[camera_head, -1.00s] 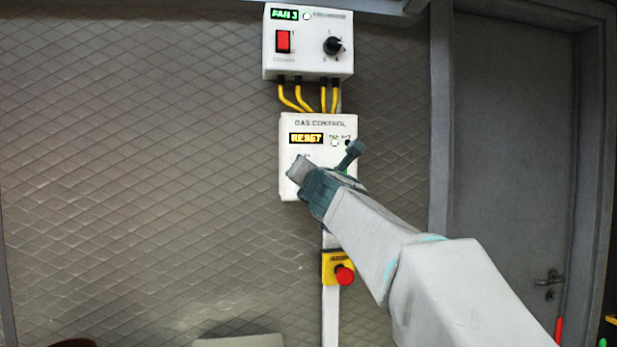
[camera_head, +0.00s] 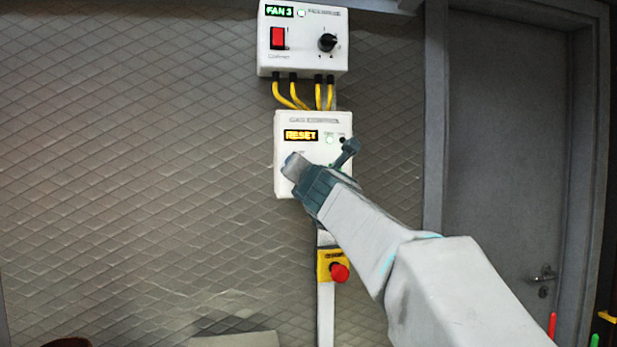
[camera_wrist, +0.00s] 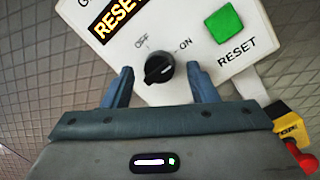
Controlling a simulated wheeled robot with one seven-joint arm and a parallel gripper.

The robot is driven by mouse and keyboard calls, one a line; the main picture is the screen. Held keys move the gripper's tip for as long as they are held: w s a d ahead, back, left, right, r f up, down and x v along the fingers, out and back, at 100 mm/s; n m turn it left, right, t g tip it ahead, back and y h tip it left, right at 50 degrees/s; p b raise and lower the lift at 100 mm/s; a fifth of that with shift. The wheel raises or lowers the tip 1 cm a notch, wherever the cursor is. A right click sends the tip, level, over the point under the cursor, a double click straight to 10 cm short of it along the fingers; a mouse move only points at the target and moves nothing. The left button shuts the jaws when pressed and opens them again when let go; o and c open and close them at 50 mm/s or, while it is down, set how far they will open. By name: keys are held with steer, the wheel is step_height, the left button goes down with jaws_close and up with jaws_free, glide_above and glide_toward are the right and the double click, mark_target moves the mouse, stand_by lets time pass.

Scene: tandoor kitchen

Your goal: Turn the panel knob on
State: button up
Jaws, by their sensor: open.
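The white gas control panel (camera_head: 284,182) hangs on the wall with an amber RESET display (camera_head: 301,135). In the wrist view, its black round knob (camera_wrist: 158,69) sits below the OFF and ON labels, with OFF at upper left and ON at upper right. A short white mark shows on the knob, but its exact direction is hard to read. My gripper (camera_wrist: 162,74) is open, with one finger on each side of the knob. Contact cannot be told. In the head view my gripper (camera_head: 321,158) covers the knob and the panel's lower part.
A green RESET button (camera_wrist: 225,23) sits right of the knob. Above hangs a fan panel (camera_head: 303,58) with a red switch (camera_head: 278,38) and its own black knob (camera_head: 327,42), joined by yellow cables (camera_head: 293,95). A red emergency button (camera_head: 340,273) is below. A door (camera_head: 515,160) stands right.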

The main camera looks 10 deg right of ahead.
steer(key=s+f, duration=0.1)
steer(key=s, duration=1.2)
steer(key=shift+s+f, duration=0.25)
steer(key=shift+f, duration=0.15)
steer(key=s+a+f+n+g+y, duration=0.2)
steer(key=a+f+n+g+y, duration=0.15)
steer(key=f+n, duration=0.85)
steer(key=s+a+f+n+g+y, duration=0.2)
steer(key=s+a+f+n+g, duration=0.15)
steer(key=f+n, duration=0.9)
steer(key=s+d+f+n+g+h, duration=0.2)
steer(key=s+d+f+n+g, duration=0.1)
steer(key=s+f+n, duration=0.4)
steer(key=s+d+f+n+g+h, duration=0.3)
steer(key=s+f+n+g, duration=0.3)
steer(key=f+n, duration=0.5)
steer(key=shift+s+d+f+g, duration=0.3)
steer(key=shift+s+d+f, duration=0.25)
steer(key=shift+s, duration=0.55)
steer(key=shift+a+h, duration=0.1)
steer(key=shift+h, duration=0.15)
steer(key=shift+c, duration=0.3)
